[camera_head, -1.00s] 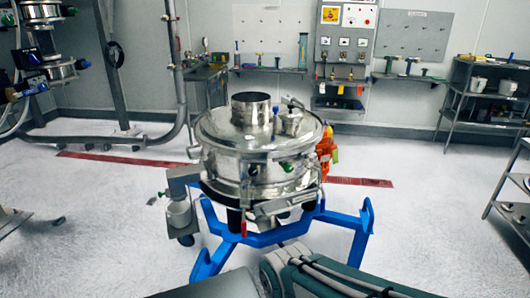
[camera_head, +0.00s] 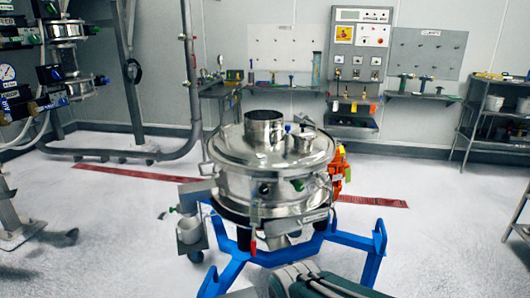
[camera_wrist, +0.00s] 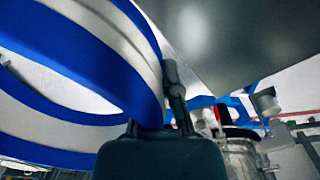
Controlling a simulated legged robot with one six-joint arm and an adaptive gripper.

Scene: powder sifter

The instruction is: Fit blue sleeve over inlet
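The inlet (camera_head: 264,132), a short open steel cylinder, stands upright on the lid of the round steel sifter (camera_head: 265,185) in the head view. Nothing is around it. The blue sleeve (camera_wrist: 145,85), blue with a pale band, fills the left of the wrist view as a large curved ring. My gripper (camera_wrist: 160,115) has a dark finger along the right side of the sleeve's wall, and the wall runs down between the fingers. It looks shut on the sleeve; the other finger is mostly hidden. Gripper and sleeve are outside the head view.
The sifter stands on a blue frame (camera_head: 350,238) with open legs. A smaller capped port (camera_head: 303,140) rises beside the inlet. The floor around is mostly clear; benches line the back wall.

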